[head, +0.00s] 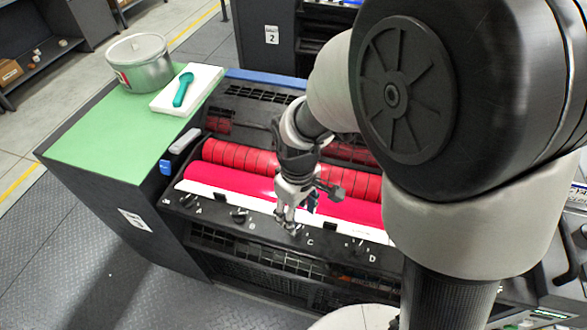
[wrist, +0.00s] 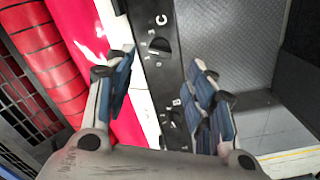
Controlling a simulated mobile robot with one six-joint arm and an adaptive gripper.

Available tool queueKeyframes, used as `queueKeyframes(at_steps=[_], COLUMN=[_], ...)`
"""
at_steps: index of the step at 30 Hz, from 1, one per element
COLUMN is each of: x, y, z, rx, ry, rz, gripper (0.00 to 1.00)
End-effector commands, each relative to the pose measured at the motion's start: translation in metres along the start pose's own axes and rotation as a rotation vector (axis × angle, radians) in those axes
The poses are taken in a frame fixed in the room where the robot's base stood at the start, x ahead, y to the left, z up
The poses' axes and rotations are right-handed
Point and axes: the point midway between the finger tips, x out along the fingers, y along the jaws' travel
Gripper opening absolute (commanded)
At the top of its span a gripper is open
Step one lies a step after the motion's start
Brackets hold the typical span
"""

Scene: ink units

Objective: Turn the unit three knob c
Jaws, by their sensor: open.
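The unit (head: 110,135) has a green top, red rollers and a dark front panel with knobs lettered A to D. Knob C (wrist: 160,48) is black, beside its white letter in the wrist view. In the head view, knob C (head: 297,231) is partly hidden by my gripper. My gripper (head: 287,219) hangs over the panel at C, pointing down. In the wrist view, my gripper (wrist: 163,62) is open and empty, its blue-padded fingers on either side of the knob in the picture. I cannot tell whether they touch it.
Knob A (head: 187,201), knob B (head: 239,215) and knob D (head: 356,246) line the same panel. A metal pot (head: 139,66) and a white tray (head: 205,82) with a teal scoop (head: 183,90) stand on the green top. Unit 2 (head: 262,57) is behind.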

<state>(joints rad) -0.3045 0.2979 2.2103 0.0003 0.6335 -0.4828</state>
Motion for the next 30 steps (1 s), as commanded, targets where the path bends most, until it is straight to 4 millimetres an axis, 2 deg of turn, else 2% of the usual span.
queueKeyframes(at_steps=[1,6,12,24,30], x=[0.015,0.047,0.070,0.075,0.074], y=[-0.001,-0.001,0.000,0.000,0.000], z=[0.001,0.001,0.001,0.000,0.000], rx=[0.000,0.001,0.001,0.001,0.001], ry=[-0.005,-0.004,-0.001,0.001,0.001], rz=[-0.003,-0.002,-0.001,0.000,0.000], gripper=[0.50,0.50,0.50,0.49,0.36])
